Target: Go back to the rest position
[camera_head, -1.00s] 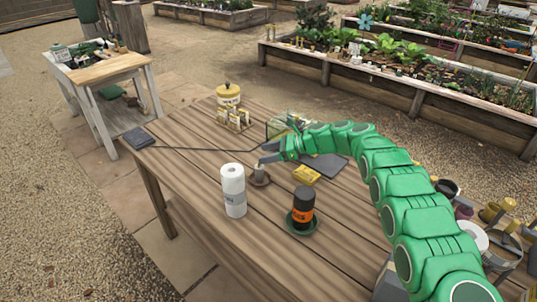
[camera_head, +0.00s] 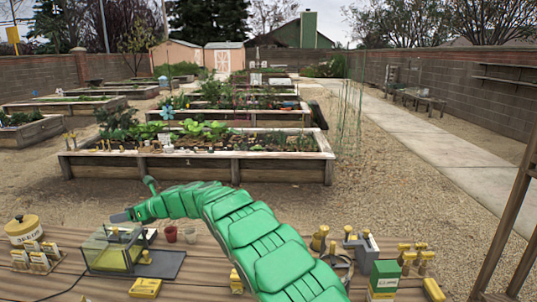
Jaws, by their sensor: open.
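My green arm reaches from the bottom middle up and to the left over the wooden table (camera_head: 205,275). My gripper (camera_head: 119,217) is at its far end, pointing left, above the far edge of the table near the glass-sided box. The jaws are small and dark here, open, and I see nothing held between them.
A yellow-lidded jar (camera_head: 22,229), a glass-sided box (camera_head: 108,253), two small cups (camera_head: 171,234) and a yellow block (camera_head: 145,287) are at the left. A green box (camera_head: 384,277) and several yellow-handled items are at the right. A raised bed (camera_head: 200,166) stands beyond.

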